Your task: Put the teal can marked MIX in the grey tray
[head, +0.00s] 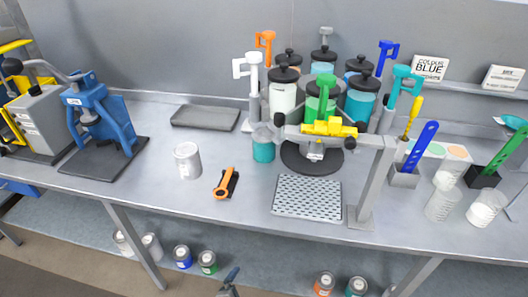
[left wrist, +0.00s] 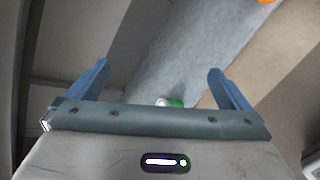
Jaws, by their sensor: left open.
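A teal can (head: 263,148) with a grey top stands on the bench beside the paint dispenser; its marking is too small to read. Another can with a teal band (head: 356,287) stands on the lower shelf at the bottom edge. The grey tray (head: 204,117) lies empty at the back of the bench, left of the dispenser. My left gripper (head: 229,284) is low at the bottom edge of the head view, in front of the bench. In the left wrist view its fingers (left wrist: 158,67) are spread with nothing between their tips. My right gripper is not in view.
A plain can (head: 187,161) and an orange-black tool (head: 226,183) sit on the bench. The dispenser (head: 313,150) and a perforated plate (head: 307,198) stand to the right. A blue press (head: 100,115) is at left. The lower shelf (head: 130,210) holds several cans, including a green-banded one (head: 208,262).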

